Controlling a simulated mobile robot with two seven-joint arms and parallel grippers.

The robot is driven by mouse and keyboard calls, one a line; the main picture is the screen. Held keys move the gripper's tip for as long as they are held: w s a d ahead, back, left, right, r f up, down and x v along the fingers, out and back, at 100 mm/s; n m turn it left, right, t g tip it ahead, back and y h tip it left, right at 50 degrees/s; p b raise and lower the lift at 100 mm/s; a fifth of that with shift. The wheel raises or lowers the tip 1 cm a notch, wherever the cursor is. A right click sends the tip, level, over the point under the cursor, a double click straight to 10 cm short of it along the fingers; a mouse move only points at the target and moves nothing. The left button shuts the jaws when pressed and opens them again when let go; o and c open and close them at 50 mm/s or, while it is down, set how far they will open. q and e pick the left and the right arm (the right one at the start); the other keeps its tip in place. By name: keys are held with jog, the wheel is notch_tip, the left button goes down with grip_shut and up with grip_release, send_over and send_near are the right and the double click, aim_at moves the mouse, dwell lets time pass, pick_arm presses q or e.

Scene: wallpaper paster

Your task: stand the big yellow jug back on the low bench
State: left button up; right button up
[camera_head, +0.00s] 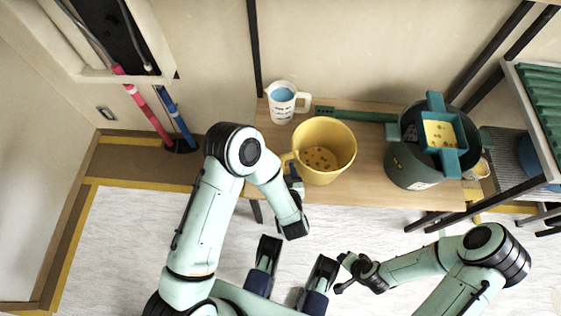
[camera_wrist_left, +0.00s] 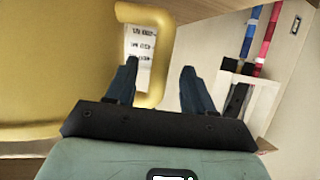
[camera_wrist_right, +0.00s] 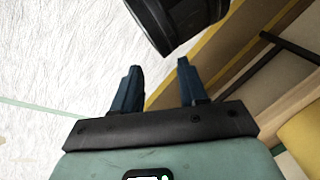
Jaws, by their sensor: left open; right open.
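The big yellow jug (camera_head: 340,165) appears upright on the low wooden bench (camera_head: 375,185), near its front edge. Some brown spots show on its inside bottom. Its handle points left in the head view. My left gripper (camera_head: 293,180) is at the handle side of the jug. In the left wrist view the jug's handle (camera_wrist_left: 158,60) shows between the two open fingers (camera_wrist_left: 157,80), nearer the left finger; contact cannot be told. My right gripper (camera_head: 343,272) is open and empty in front of the bench; its fingers also show in the right wrist view (camera_wrist_right: 160,80).
A white measuring jug with blue inside (camera_head: 283,104) stands behind the yellow jug. A green-handled tool (camera_head: 355,115) lies at the back. A shelf rack (camera_head: 520,110) is at far right.

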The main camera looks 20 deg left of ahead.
pick_arm(q)
jog(key=p+v, duration=0.1)
jog(key=v, duration=0.6)
notch_tip(320, 180, down, 10)
jog(key=s+a+g+h, duration=0.2)
jog(key=a+g+h, duration=0.1)
jog(key=g+h, duration=0.1)
jog(key=s+a+f+m+g+h, duration=0.1)
jog(key=s+f+g+h, duration=0.4)
jog(key=s, duration=0.7)
jog(key=shift+a+f+g, duration=0.45)
jog(key=shift+f+g, duration=0.15)
jog(key=shift+f, duration=0.3)
pick_arm(e)
jog(key=shift+s+a+r+g, duration=0.2)
jog(key=shift+s+a+r, duration=0.1)
jog(key=shift+s+r, duration=0.25)
jog(key=shift+s+a+r+g, duration=0.2)
jog(key=shift+s+a+r, duration=0.1)
jog(key=shift+s, duration=0.3)
